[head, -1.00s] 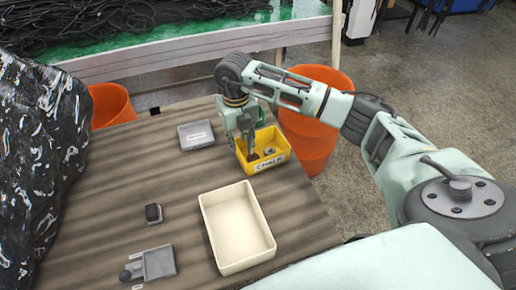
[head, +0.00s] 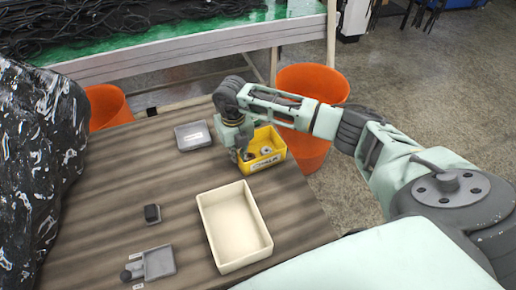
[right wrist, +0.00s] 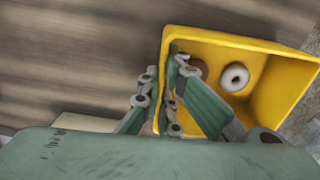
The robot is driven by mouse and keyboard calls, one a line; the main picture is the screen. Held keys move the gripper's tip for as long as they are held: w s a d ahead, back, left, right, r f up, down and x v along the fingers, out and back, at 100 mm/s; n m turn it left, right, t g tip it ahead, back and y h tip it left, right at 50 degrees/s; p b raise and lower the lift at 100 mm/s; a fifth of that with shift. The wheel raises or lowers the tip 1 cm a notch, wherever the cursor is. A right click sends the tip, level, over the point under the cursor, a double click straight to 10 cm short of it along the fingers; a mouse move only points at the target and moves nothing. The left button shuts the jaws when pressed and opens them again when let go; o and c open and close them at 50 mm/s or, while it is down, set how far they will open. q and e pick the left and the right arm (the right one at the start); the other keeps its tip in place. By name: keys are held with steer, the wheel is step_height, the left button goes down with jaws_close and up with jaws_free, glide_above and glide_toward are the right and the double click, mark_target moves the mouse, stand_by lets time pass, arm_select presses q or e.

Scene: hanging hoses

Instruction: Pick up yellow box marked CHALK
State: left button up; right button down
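The yellow box (head: 269,164) stands at the far right edge of the brown table, with a pale label on its front side; the lettering is hard to read now. My right gripper (head: 238,151) is at the box's left wall. In the right wrist view its fingers (right wrist: 160,88) straddle that wall of the yellow box (right wrist: 230,40), one outside and one inside, close together on it. A pale ring (right wrist: 235,77) and a brown round piece lie inside the box. The box appears to rest on the table. My left gripper is not in view.
A cream tray (head: 263,254) stands on the table in front of the box. A grey tray (head: 193,135) lies left of the box. Orange bins (head: 312,84) stand beyond the table. A black plastic-covered heap (head: 35,160) is at left.

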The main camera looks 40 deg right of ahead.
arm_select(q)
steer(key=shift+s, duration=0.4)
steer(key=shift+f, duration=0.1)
arm_select(e)
steer(key=shift+r, duration=0.15)
